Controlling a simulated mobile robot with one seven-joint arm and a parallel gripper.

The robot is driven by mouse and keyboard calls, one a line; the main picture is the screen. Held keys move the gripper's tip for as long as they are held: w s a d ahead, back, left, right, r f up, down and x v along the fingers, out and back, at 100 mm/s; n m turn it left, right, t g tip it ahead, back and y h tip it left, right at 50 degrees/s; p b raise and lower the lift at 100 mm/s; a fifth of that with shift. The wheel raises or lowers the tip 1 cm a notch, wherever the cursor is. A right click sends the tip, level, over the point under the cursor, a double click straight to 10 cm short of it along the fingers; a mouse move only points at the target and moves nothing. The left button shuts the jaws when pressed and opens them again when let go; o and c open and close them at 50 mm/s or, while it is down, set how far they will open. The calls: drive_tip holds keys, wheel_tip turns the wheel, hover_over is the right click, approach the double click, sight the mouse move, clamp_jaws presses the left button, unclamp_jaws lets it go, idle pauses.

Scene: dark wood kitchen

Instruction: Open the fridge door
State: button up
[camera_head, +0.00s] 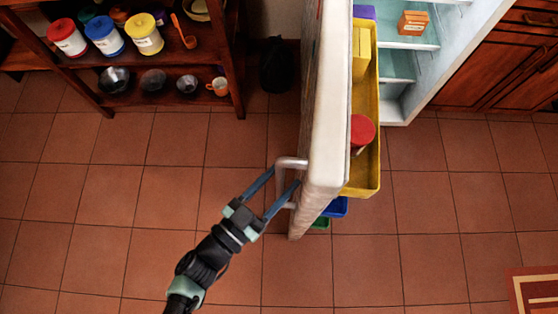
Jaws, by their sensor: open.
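The fridge door (327,100) is white and stands swung wide open, its edge pointing toward me. Its inner side carries a yellow door bin (366,170) with a red-lidded item (361,132) in it. A pale bar handle (291,163) sits on the door's outer left face. My gripper (285,181) is open, its two blue-grey fingers reaching up to the handle. The fingers are spread at the handle; whether they touch it I cannot tell. The fridge interior (398,66) shows pale shelves with a small orange box (413,23) on one.
A dark wood shelf (160,60) at upper left holds canisters, bowls and an orange cup (218,86). Wooden cabinets (500,62) stand right of the fridge. A patterned rug (535,290) lies at lower right. The tiled floor (130,200) is clear left of the door.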

drive_tip(key=shift+s, duration=0.1)
drive_tip(key=b+v, duration=0.2)
drive_tip(key=v, duration=1)
drive_tip(key=shift+s+a, duration=0.3)
